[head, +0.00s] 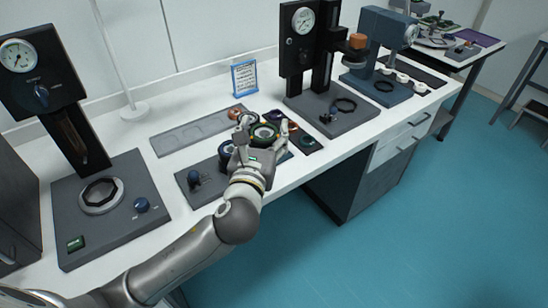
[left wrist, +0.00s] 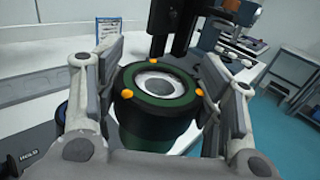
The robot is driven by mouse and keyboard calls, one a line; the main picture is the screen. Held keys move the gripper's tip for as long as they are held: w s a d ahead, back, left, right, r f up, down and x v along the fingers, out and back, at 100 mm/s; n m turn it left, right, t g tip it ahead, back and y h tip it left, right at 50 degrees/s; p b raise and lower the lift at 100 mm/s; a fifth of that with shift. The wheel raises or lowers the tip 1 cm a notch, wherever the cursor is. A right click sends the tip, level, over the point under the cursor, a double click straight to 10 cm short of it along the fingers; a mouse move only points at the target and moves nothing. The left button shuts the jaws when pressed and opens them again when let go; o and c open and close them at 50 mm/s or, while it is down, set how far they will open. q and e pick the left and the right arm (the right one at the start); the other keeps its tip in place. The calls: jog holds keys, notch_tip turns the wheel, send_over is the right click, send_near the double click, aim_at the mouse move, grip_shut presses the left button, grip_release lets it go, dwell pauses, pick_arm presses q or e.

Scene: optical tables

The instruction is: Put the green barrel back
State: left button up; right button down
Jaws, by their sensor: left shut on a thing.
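The green barrel (head: 264,132) is a dark cylinder with a green ring around a pale round centre. In the left wrist view the barrel (left wrist: 157,112) stands roughly upright between the two fingers, with small orange knobs on its rim. My left gripper (head: 263,134) is shut on it, one finger on each side. The barrel is over the dark base plate (head: 200,199) at the middle of the bench; its lower end is hidden, so I cannot tell whether it touches anything. My right gripper is not in view.
A gauge stand (head: 40,65) is at left, another (head: 300,55) at the back right. A small sign (head: 244,78) stands behind. Bare white bench (head: 180,100) shows behind the tray.

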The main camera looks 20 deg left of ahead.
pick_arm(q)
jog(key=shift+w+d, duration=0.1)
jog(key=shift+w, duration=0.15)
jog(key=w+f, duration=0.4)
jog(key=w+a+f+b, duration=0.1)
jog(key=w+f, duration=0.3)
jog(key=w, duration=0.1)
jog(key=w+a+f+b, duration=0.1)
jog(key=w+f, duration=0.3)
jog(key=shift+w+a+f, duration=0.2)
jog(key=shift+w+f, duration=0.1)
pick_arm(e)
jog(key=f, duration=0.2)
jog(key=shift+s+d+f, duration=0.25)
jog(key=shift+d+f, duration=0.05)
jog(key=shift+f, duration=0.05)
pick_arm(q)
jog(key=shift+f, duration=0.1)
jog(key=shift+f+b, duration=0.1)
jog(key=shift+b, duration=0.25)
jog(key=o, duration=0.9)
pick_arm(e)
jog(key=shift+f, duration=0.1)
